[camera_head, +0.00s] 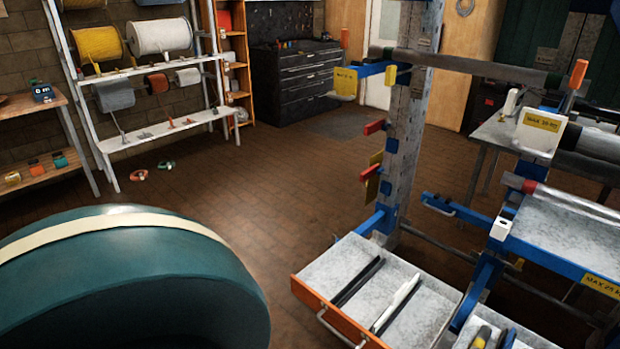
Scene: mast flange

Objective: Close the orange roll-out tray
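The orange roll-out tray (330,318) is at the lower middle right, low on the blue and grey rack. It is pulled out towards me. Its front panel is orange with a metal handle (338,331), and its grey bed holds dark rods (358,282) and a white rod (398,304). Neither of my grippers shows in the head view.
A large green drum with a cream band (120,290) fills the lower left. The blue and grey rack (400,150) has jutting arms and shelves on the right. A spool shelf (150,75) and a dark drawer cabinet (295,80) stand behind.

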